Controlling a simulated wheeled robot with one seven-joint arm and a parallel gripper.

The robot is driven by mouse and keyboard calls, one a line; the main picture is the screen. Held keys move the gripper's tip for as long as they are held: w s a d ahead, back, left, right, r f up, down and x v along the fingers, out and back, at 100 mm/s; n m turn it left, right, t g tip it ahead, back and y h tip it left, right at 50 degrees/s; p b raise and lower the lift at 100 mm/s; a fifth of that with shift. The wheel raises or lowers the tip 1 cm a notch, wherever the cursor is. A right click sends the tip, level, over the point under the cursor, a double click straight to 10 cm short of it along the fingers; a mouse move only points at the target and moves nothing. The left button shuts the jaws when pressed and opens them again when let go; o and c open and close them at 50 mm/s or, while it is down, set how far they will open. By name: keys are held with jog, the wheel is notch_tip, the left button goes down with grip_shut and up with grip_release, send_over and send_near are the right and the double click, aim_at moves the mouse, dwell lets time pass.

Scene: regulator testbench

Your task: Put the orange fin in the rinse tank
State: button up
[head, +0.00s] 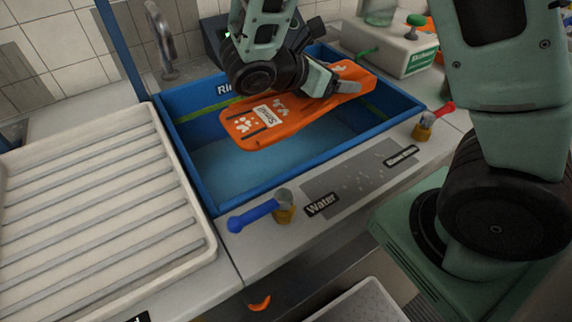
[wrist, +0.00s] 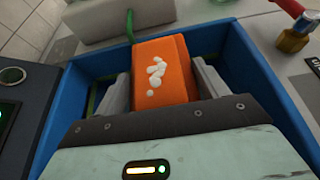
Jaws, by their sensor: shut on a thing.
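The orange fin (head: 262,121) is held in my gripper (head: 333,82) over the blue rinse tank (head: 209,186). It lies roughly flat and slightly tilted, with white marks and a label on its face. In the wrist view the orange fin (wrist: 163,70) sits between the two grey fingers of my gripper (wrist: 158,85), which are shut on it. The blue walls of the rinse tank (wrist: 262,110) surround it in that view. The fin seems to be at about rim height or above; its exact height is hard to tell. Part of it is hidden behind my gripper.
A ribbed white tray (head: 108,152) lies left of the tank. A blue-handled valve (head: 262,212) and a red-handled valve (head: 432,122) stand along the front ledge. A white box with a green knob (head: 393,48) stands behind right. A faucet (head: 162,42) rises behind the tank.

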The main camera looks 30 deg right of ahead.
jog(key=b, duration=0.5)
send_over(324, 139)
jog(key=s+a, duration=0.3)
jog(key=s, duration=0.1)
notch_tip(324, 139, down, 8)
notch_tip(324, 139, down, 10)
jog(key=shift+w+d+r+b, duration=0.1)
jog(key=shift+w+r+b, duration=0.1)
jog(key=shift+b, duration=0.95)
jog(key=shift+f, duration=0.15)
jog(key=o, duration=1.3)
jog(key=shift+a+r, duration=0.2)
jog(key=shift+r, duration=0.1)
jog(key=p+v, duration=0.1)
jog(key=v, duration=0.6)
